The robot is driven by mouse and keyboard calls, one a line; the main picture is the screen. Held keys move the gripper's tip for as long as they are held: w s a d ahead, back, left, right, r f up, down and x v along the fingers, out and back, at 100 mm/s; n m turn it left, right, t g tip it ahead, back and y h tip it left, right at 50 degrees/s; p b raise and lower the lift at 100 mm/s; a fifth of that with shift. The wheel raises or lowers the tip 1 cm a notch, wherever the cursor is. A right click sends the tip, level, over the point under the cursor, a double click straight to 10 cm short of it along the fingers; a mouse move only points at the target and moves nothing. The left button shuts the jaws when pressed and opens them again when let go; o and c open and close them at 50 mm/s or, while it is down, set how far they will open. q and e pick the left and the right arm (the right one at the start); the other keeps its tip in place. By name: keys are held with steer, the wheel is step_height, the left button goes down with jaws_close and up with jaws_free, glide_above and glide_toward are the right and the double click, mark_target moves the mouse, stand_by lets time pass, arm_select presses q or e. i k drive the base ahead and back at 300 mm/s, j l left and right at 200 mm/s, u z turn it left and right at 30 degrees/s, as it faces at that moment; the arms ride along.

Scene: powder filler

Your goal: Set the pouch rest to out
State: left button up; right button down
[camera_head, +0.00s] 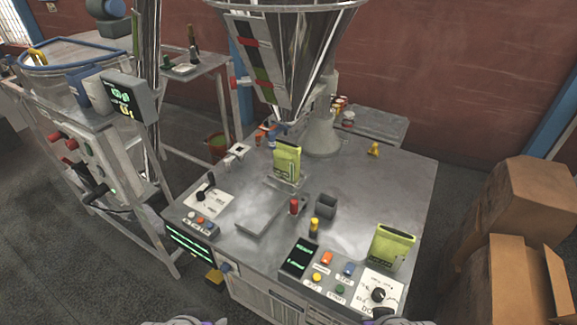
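A green pouch (287,163) stands upright under the big metal funnel (290,50). It stands on a small low plate (275,184), which looks like the pouch rest; I cannot read its setting. A white labelled plate (212,205) with a black lever (205,186) sits at the table's left front. Another white plate (372,302) with a black rotary knob (378,294) is at the front right. Their lettering is too small to read. Only slivers of my two arms show at the bottom edge, in front of the table. The fingers of both grippers are out of the picture.
A grey slab (262,212), red-topped post (294,206), dark open box (326,206) and yellow-topped post (314,227) stand mid-table. A second green pouch (391,247) stands front right behind coloured buttons (327,258). Cardboard boxes (525,275) stand right. The table's right rear is mostly clear.

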mark_target(297, 204)
steer(key=i+j+u, duration=0.7)
steer(key=i+l, duration=0.1)
